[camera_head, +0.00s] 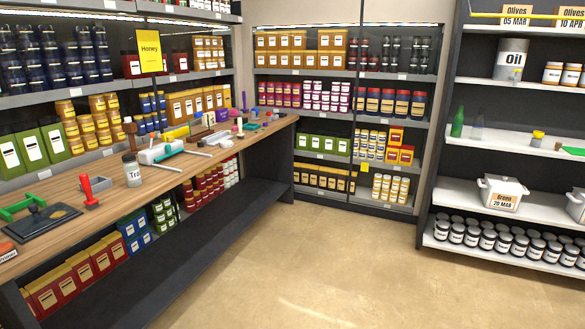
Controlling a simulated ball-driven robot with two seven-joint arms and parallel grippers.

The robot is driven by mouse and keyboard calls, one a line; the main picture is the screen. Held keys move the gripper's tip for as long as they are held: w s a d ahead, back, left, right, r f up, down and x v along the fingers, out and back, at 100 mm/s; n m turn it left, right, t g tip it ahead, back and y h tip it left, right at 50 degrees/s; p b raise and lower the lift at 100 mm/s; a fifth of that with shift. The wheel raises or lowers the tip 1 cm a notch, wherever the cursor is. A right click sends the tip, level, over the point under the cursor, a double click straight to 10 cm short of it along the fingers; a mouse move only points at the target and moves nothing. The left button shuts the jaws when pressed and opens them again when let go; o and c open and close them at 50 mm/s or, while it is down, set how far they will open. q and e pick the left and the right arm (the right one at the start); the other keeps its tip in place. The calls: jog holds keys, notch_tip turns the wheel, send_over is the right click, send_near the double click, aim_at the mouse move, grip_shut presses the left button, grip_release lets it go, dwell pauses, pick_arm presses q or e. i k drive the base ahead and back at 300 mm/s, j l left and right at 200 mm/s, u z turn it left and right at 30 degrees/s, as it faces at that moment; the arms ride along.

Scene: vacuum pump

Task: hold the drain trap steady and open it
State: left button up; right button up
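A clear jar with a grey lid and a white label reading "Tra" (132,170) stands upright on the wooden workbench (160,187), near its front edge. The rest of its label curves out of sight. It looks closed, and nothing touches it that I can see. It may be the drain trap, but the label does not show the full name. Neither of my grippers is in view.
A white device with a teal bar (158,153) and thin rods lies right behind the jar. A red-handled stamp (91,194) and a dark tray (40,221) are to its left. Stocked shelves line the walls. The floor (330,255) is clear.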

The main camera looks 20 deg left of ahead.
aim_at(130, 169)
jog(key=i+u, duration=0.35)
jog(key=i, duration=0.2)
jog(key=i+l+u, duration=0.15)
jog(key=i+u, duration=0.2)
jog(key=i, duration=0.15)
jog(key=i+l+u, duration=0.35)
jog(key=i, duration=0.15)
